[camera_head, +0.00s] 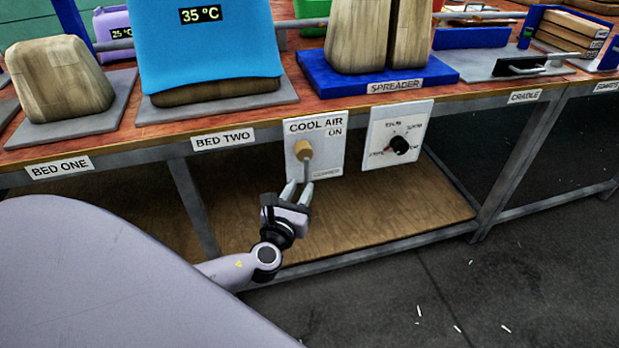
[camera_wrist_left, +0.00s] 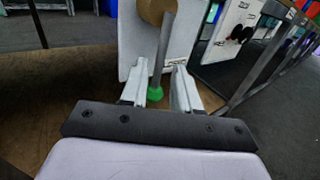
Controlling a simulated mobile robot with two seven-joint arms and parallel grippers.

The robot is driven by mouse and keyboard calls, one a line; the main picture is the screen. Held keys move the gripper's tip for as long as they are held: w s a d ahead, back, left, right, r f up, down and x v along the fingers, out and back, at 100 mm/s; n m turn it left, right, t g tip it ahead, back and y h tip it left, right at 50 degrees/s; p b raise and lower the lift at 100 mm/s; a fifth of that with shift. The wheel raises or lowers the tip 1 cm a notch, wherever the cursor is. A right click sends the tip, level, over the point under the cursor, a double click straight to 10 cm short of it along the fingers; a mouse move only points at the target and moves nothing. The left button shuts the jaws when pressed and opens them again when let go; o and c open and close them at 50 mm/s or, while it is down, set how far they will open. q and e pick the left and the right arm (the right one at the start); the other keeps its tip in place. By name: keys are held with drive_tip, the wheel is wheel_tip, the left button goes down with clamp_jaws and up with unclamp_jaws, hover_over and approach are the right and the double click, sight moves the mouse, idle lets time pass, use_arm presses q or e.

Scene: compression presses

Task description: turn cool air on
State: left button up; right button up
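The white COOL AIR panel (camera_head: 328,138) hangs on the table's front edge, with ON printed near its top. Its lever has a tan round hub (camera_head: 303,150) and a grey rod that points down. In the left wrist view the lever's rod (camera_wrist_left: 161,58) ends in a green tip (camera_wrist_left: 154,93). My left gripper (camera_head: 298,188) is below the hub, in front of the panel. Its fingers are apart, and the green tip shows between them in the wrist view; I cannot tell whether either finger touches it. My right gripper is not in view.
A dial panel (camera_head: 400,134) with a black knob hangs just right of the COOL AIR panel. The tabletop (camera_head: 140,133) above holds a blue cover reading 35 °C (camera_head: 205,45) and the spreader (camera_head: 372,75). A wooden lower shelf (camera_head: 400,210) lies behind my gripper.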

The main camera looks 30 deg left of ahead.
sight(306, 179)
use_arm(q)
drive_tip(key=shift+b+x, duration=0.4)
drive_tip(key=shift+x, duration=2.15)
clamp_jaws()
